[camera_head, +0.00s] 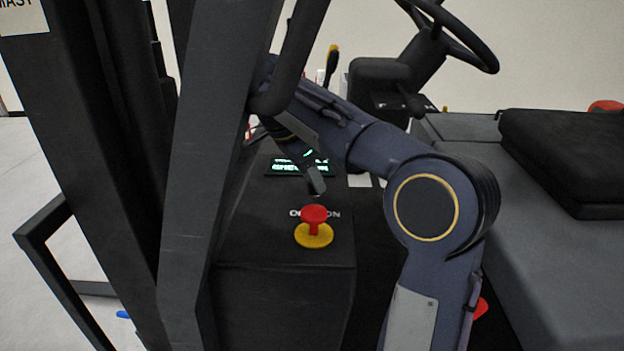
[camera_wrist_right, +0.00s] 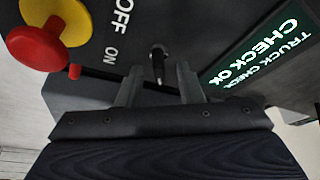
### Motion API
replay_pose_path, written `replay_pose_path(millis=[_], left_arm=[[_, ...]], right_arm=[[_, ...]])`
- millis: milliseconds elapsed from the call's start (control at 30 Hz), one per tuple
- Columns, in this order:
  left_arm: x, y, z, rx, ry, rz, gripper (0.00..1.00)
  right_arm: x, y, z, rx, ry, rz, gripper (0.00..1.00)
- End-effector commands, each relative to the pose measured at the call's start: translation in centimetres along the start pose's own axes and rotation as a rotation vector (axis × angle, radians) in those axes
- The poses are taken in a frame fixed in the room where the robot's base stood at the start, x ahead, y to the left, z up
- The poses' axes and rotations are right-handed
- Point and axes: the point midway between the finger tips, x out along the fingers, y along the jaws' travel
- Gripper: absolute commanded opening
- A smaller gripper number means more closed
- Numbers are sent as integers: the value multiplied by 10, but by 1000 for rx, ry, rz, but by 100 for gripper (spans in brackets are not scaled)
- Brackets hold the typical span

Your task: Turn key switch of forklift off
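The forklift's key switch (camera_wrist_right: 158,62) is a small dark key in a round mount on the black panel, beside the white OFF and ON lettering (camera_wrist_right: 118,32). In the head view the key is a small dark shape, partly hidden by my gripper. My right gripper (camera_wrist_right: 159,76) is open, with its two fingers apart on either side of the key's end. I cannot tell whether either finger touches it, or which label the key points to. In the head view the right gripper (camera_head: 316,182) is just above the panel lettering. My left gripper is not in view.
A red emergency button (camera_head: 314,216) on a yellow base (camera_head: 313,236) stands close in front of the key. A lit display (camera_wrist_right: 262,45) reading "CHECK OK" is beside the gripper. The dark mast upright (camera_head: 205,150) is close left; the seat (camera_head: 565,155) is right.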

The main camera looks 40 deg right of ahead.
Motion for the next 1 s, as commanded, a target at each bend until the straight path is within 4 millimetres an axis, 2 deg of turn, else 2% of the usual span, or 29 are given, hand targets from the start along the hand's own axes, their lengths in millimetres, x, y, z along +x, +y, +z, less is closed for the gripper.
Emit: replay_pose_path(millis=[133, 367, 633, 1000], left_arm=[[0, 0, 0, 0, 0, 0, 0], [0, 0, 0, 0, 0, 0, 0], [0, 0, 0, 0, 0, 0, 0], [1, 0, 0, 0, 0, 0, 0]], right_arm=[[9, 1, 0, 1, -1, 0, 34], [10, 0, 0, 0, -1, -1, 34], [10, 0, 0, 0, -1, -1, 1], [10, 1, 0, -27, -1, -12, 0]])
